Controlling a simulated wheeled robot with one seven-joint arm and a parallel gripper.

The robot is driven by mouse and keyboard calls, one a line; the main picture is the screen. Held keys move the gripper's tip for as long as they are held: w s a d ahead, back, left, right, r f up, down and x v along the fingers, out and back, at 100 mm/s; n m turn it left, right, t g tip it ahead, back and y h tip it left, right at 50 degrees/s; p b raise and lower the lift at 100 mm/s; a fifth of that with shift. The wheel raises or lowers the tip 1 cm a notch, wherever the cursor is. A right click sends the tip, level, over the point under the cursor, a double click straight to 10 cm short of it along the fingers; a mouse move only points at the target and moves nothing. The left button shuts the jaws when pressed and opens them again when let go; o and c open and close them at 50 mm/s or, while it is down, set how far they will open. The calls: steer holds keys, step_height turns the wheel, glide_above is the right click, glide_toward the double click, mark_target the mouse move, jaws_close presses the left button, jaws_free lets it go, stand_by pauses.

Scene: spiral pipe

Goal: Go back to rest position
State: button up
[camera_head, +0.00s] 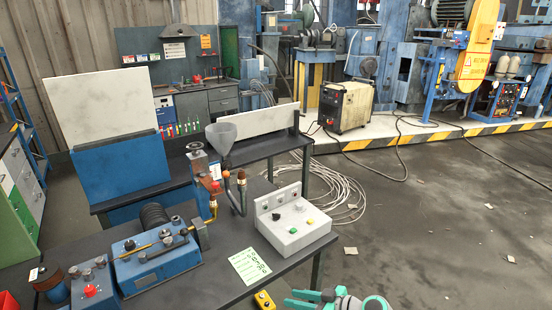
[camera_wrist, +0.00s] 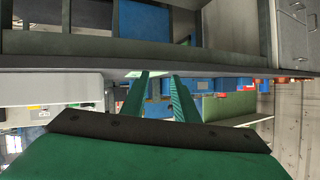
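My gripper shows in the wrist view (camera_wrist: 161,78) as two green fingers with a clear gap between their tips. It holds nothing there. In the head view, teal and grey parts of my arm show at the bottom edge, right of the dark workbench (camera_head: 225,293) and low in the picture. The spiral pipe cannot be told for sure; a dark coiled part (camera_head: 154,216) sits behind the blue bench machine (camera_head: 160,265).
A grey control box (camera_head: 296,222) with buttons and a green-printed sheet (camera_head: 249,265) lie on the workbench. Loose cables (camera_head: 340,187) lie on the floor behind. Open floor (camera_head: 440,235) spreads to the right.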

steer(key=s+a+f+m+t+h, duration=0.1)
steer(key=s+a+f+m+h, duration=0.2)
steer(key=f, duration=0.4)
steer(key=s+a+f+m+t+h, duration=0.1)
steer(key=s+a+f+m, duration=0.2)
steer(key=f, duration=0.4)
steer(key=s+f+m+t+h, duration=0.1)
steer(key=s+f+m+h, duration=0.15)
steer(key=s, duration=0.55)
steer(key=s+f+m+t+h, duration=0.1)
steer(key=s+f+h, duration=0.15)
steer(key=s, duration=0.55)
steer(key=s+r+m+t+h, duration=0.1)
steer(key=s+r, duration=0.2)
steer(key=s, duration=0.3)
steer(key=s+r+t+h, duration=0.1)
steer(key=s+r, duration=0.2)
steer(key=s, duration=0.3)
steer(key=s+r+t, duration=0.1)
steer(key=s+r, duration=0.4)
steer(key=r, duration=0.3)
steer(key=s+r+t, duration=0.1)
steer(key=s+r, duration=0.4)
steer(key=r, duration=0.2)
steer(key=shift+s+a+r+n+t, duration=0.25)
steer(key=shift+r+n+t, duration=0.1)
steer(key=shift+r+t, duration=0.05)
steer(key=shift+o, duration=0.5)
